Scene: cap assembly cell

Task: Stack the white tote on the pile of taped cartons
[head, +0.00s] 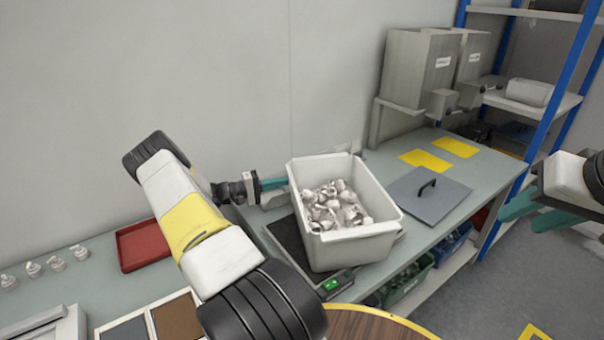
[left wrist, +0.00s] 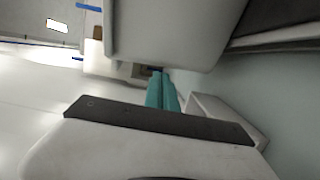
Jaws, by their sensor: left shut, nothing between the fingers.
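The white tote (head: 365,246), full of small white and grey caps, stands on a dark scale (head: 291,239) with a green-lit display. My left gripper (head: 275,184) is beside the tote's left wall, near its rim, with its teal fingers together and empty. In the left wrist view the shut fingers (left wrist: 162,90) point toward the underside of the pale tote (left wrist: 170,30); I cannot tell whether they touch it. My right gripper (head: 537,212) is at the right edge, its teal fingers apart and empty, away from the tote. I see no pile of taped cartons.
A grey lid with a black handle (head: 428,197) and yellow mats (head: 425,160) lie right of the tote. A red tray (head: 140,246) is at the left. Grey bins (head: 415,75) and a blue-posted shelf (head: 566,75) stand behind. A round wooden table (head: 365,325) is in front.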

